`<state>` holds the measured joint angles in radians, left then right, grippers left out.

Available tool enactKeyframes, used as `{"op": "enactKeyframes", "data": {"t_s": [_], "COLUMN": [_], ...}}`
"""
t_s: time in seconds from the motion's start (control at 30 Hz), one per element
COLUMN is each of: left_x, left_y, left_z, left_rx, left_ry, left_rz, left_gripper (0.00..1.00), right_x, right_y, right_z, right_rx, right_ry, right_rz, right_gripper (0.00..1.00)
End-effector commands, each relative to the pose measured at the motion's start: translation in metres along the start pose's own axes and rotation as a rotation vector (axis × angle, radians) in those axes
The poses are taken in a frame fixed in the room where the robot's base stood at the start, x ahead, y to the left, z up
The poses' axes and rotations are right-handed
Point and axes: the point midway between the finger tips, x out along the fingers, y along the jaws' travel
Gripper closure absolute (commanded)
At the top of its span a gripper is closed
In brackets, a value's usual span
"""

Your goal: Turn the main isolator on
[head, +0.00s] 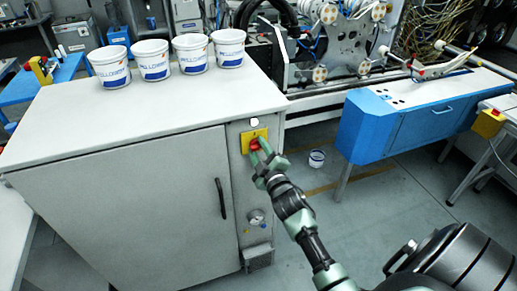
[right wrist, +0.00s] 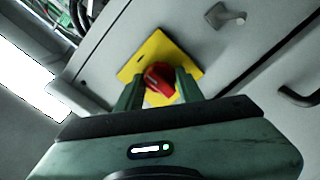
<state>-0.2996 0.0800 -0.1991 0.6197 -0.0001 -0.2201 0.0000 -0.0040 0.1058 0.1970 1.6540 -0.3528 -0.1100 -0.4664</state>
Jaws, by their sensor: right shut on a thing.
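The main isolator is a red rotary knob (head: 255,145) on a yellow plate (head: 246,139), on the narrow front panel of a grey cabinet (head: 120,200). In the right wrist view the red knob (right wrist: 159,78) sits between my fingers, in front of the yellow plate (right wrist: 152,50), and looks turned at an angle to the plate's edges. My right gripper (head: 259,151) is shut on the knob, one finger on each side; it also shows in the right wrist view (right wrist: 159,88). The fingers hide part of the knob and any position marks. My left gripper is in neither view.
Several white tubs (head: 170,60) stand along the cabinet's back edge. A black door handle (head: 221,198) is left of the panel, and a round fitting (head: 257,217) is below the isolator. A blue table (head: 420,115) stands to the right. A small tub (head: 317,158) is on the floor.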

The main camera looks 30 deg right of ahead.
Motion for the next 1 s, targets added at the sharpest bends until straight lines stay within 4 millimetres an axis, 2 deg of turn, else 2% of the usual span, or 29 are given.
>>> {"op": "enactKeyframes", "data": {"t_s": [0.6,0.63,0.7,1.0], "left_x": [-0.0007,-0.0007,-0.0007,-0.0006], "left_y": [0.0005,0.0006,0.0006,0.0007], "left_z": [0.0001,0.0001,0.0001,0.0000], "left_rx": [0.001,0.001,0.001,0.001], "left_ry": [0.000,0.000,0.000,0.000], "left_rz": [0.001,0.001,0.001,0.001], "left_gripper": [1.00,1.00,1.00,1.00], "right_x": [-0.0004,-0.0005,-0.0004,-0.0008], "right_y": [-0.0019,-0.0019,-0.0018,-0.0008], "right_z": [0.0011,0.0011,0.0011,0.0006], "right_rx": [0.043,0.043,0.043,0.040], "right_ry": [-0.003,-0.003,-0.003,-0.001], "right_rz": [-0.003,-0.003,-0.003,-0.001], "right_gripper": [1.00,0.57,0.41,0.41]}}
